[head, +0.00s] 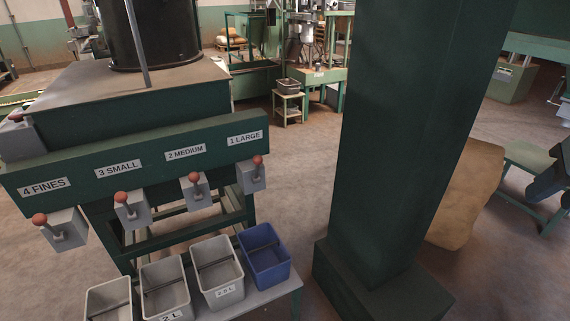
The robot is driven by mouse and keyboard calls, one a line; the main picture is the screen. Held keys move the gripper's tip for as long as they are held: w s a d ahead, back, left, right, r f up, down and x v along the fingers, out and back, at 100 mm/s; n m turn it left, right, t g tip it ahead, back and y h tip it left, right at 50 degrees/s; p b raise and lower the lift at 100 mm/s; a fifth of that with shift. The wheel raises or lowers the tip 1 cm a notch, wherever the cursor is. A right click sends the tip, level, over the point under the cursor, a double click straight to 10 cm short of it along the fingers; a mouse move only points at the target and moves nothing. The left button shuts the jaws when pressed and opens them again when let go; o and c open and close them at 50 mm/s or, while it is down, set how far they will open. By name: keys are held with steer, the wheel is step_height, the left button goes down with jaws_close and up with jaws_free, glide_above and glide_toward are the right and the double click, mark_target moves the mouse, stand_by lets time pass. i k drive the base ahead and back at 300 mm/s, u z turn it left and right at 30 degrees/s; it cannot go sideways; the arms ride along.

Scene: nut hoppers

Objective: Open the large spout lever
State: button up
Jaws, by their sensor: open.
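The large spout lever (257,161) has an orange-red ball knob. It stands up from a grey spout box (251,180) under the "1 LARGE" label (245,138), at the right end of the dark green hopper front. The medium lever (195,178), small lever (121,197) and fines lever (39,219) sit in a row to its left, each with the same knob. A blue bin (263,262) stands on the stand below, near the large spout. I cannot identify my gripper in this view.
Several grey bins (222,280) stand left of the blue one on a low stand (283,287). A thick dark green pillar (400,140) fills the middle right. A brown sack-like object (470,195) is behind it. Bare floor shows between hopper and pillar.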

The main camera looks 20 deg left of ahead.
mark_target(258, 159)
steer(key=z, duration=0.6)
steer(key=i, duration=0.35)
steer(key=u, duration=2.4)
steer(key=i, duration=0.5)
steer(key=z, duration=0.35)
steer(key=k, duration=0.5)
steer(key=u, duration=0.15)
